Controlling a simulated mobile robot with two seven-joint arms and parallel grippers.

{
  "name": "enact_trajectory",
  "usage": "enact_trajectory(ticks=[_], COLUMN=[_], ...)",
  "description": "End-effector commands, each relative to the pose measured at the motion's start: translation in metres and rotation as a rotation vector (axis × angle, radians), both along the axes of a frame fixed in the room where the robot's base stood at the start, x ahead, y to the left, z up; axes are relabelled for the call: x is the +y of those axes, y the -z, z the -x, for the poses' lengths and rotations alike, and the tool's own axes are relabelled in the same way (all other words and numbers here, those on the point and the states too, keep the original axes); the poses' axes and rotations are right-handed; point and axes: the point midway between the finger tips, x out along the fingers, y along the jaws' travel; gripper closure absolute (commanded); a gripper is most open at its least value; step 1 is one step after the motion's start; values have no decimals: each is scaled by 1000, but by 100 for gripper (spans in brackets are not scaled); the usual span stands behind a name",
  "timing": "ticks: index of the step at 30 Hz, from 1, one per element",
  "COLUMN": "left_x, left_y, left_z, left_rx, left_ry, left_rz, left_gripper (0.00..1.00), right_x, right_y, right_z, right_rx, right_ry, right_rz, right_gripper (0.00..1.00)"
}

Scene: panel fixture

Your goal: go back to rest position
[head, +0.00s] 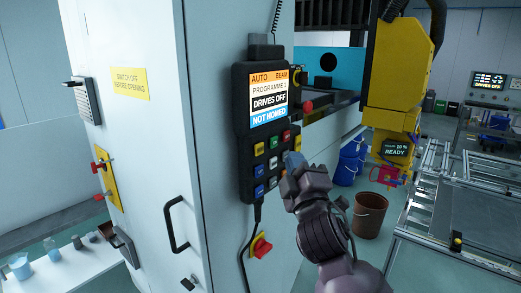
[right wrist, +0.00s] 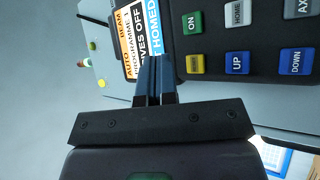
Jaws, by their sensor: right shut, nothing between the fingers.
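A black handheld control panel (head: 268,130) hangs on the side of a pale grey cabinet. Its screen (head: 268,97) reads AUTO, BEAM, PROGRAMME 1, DRIVES OFF, NOT HOMED. Below the screen are several coloured buttons, and in the right wrist view the panel's keypad (right wrist: 250,35) shows ON, HOME, UP and DOWN keys. My right gripper (head: 293,160) is shut and empty, just in front of the panel's lower right buttons. Its fingers (right wrist: 155,75) are together in the right wrist view, near the yellow key; whether they touch the panel I cannot tell. My left gripper is not in view.
The cabinet (head: 150,190) has a black handle (head: 175,225) and a red rotary switch (head: 261,246) under the panel. A yellow machine head (head: 400,75), a brown bucket (head: 370,215) and a metal frame table (head: 440,240) stand to the right.

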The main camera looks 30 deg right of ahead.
Motion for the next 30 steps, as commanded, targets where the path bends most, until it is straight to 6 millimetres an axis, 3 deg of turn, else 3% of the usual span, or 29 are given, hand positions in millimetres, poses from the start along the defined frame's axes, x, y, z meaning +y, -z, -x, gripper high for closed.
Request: enact_trajectory(ticks=[11, 14, 17, 23, 26, 30], left_x=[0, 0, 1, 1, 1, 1], left_y=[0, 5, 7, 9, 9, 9], left_z=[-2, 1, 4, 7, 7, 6], left_rx=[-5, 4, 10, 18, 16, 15], left_ry=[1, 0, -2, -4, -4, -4], left_rz=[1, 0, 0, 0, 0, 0], left_gripper=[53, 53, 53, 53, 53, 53], right_x=[0, 3, 14, 33, 38, 45], right_y=[0, 0, 16, 103, 155, 234], right_z=[0, -2, -16, -31, -26, -4], right_rx=[-3, -31, -31, 96, 176, 295], right_ry=[-4, -67, -199, -388, -425, -431], right_rz=[-9, -88, -241, -574, -722, -930], right_gripper=[100, 100, 100, 100, 100, 100])
